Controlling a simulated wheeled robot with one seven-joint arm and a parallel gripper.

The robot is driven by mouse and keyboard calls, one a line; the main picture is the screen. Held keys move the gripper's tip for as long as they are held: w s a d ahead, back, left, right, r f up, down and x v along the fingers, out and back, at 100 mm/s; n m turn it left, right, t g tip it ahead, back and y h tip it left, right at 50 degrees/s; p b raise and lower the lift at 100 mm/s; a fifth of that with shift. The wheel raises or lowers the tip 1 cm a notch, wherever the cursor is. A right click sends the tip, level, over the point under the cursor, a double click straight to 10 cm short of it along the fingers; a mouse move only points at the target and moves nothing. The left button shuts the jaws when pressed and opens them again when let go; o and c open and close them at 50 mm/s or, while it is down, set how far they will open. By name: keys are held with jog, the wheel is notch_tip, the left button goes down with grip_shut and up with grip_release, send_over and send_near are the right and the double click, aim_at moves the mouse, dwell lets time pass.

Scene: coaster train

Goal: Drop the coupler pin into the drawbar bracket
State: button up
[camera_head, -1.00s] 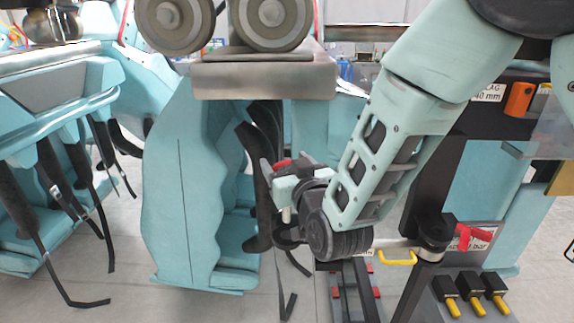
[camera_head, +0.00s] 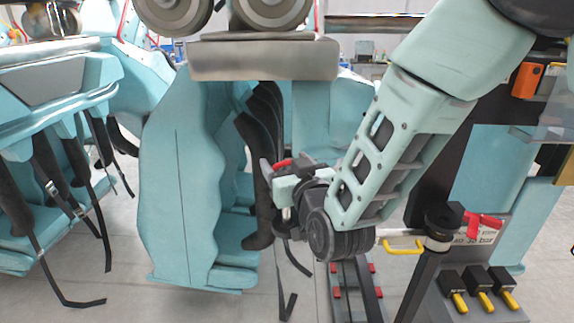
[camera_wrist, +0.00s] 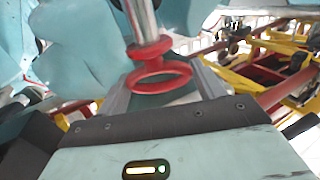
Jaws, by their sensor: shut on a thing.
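The coupler pin (camera_wrist: 145,22) shows in the wrist view as a bright silver shaft with a red collar and a red ring. My gripper (camera_wrist: 160,95) is shut on it, with the red ring close to the jaws. In the head view my gripper (camera_head: 284,187) is near the middle, beside the black straps of a teal seat; a red part shows at its top. A short silver piece shows below it, partly hidden by my wrist. I cannot pick out the drawbar bracket for certain in either view.
Teal train seats (camera_head: 185,190) hang left of my gripper, with loose black straps. A grey beam with wheels (camera_head: 262,58) is above. At right stand a black post with a red handle (camera_head: 485,225) and several yellow-tipped black blocks (camera_head: 480,290). Red and yellow rails (camera_wrist: 265,75) show in the wrist view.

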jog(key=shift+f+b, duration=4.7)
jog(key=shift+f, duration=0.05)
jog(key=o, duration=1.3)
jog(key=shift+s, duration=0.1)
jog(key=b+v, duration=0.6)
jog(key=v, duration=0.3)
jog(key=shift+f, duration=0.3)
jog(key=b+v, duration=0.8)
jog(key=b, duration=0.4)
jog(key=shift+r, duration=0.3)
